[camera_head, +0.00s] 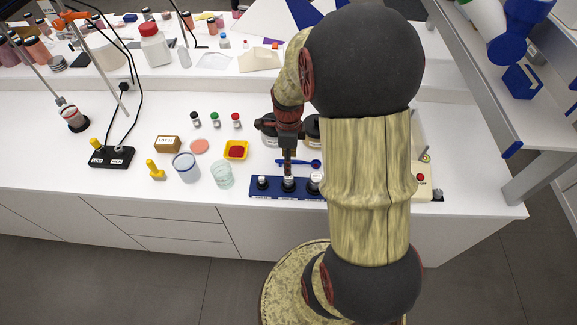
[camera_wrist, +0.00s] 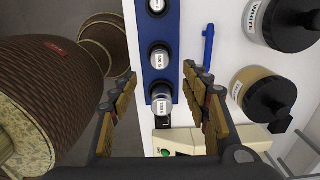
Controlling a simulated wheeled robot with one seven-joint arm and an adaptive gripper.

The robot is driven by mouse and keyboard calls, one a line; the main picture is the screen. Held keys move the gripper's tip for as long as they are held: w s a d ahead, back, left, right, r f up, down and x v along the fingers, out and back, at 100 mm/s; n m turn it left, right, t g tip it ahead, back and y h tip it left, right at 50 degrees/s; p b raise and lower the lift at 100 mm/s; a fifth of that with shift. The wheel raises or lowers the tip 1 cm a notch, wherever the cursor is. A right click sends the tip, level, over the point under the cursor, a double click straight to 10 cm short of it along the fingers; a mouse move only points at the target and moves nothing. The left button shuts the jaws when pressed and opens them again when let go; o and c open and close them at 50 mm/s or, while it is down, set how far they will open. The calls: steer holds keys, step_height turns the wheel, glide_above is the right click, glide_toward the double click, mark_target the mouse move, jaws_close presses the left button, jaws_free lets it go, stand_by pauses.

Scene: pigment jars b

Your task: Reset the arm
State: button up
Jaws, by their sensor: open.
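My gripper (camera_head: 288,166) points down over the blue weight rack (camera_head: 257,190) near the front edge of the bench. In the wrist view my gripper (camera_wrist: 160,78) is open, its fingers wide apart. The rack (camera_wrist: 147,78) shows between the fingers, with several metal weights in it. The nearest weight (camera_wrist: 162,98) appears between the fingers with space on both sides, and they hold nothing. Whether the fingertips are level with the weights I cannot tell. My arm hides part of the bench in the head view.
Beside the rack lie a blue spatula (camera_wrist: 208,45) and black-lidded jars, one labelled white (camera_wrist: 280,22). A balance (camera_wrist: 185,141) stands at the rack's end.

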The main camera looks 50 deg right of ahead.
steer(key=shift+r, duration=0.2)
stand_by(0.6)
steer(key=s+a+r+n+t+b, duration=0.2)
steer(key=a+r+n+b, duration=0.3)
steer(key=a+n, duration=0.6)
steer(key=s+a+r+n+t+b, duration=0.3)
steer(key=s+a+r+n+b, duration=0.2)
steer(key=a+n, duration=0.6)
step_height(320, 180, up, 2)
steer(key=n+b, duration=0.1)
steer(key=n, duration=0.5)
steer(key=shift+s+a+r+t, duration=0.25)
steer(key=shift+a+t, duration=0.05)
steer(key=shift+a, duration=0.1)
steer(key=shift+c, duration=0.8)
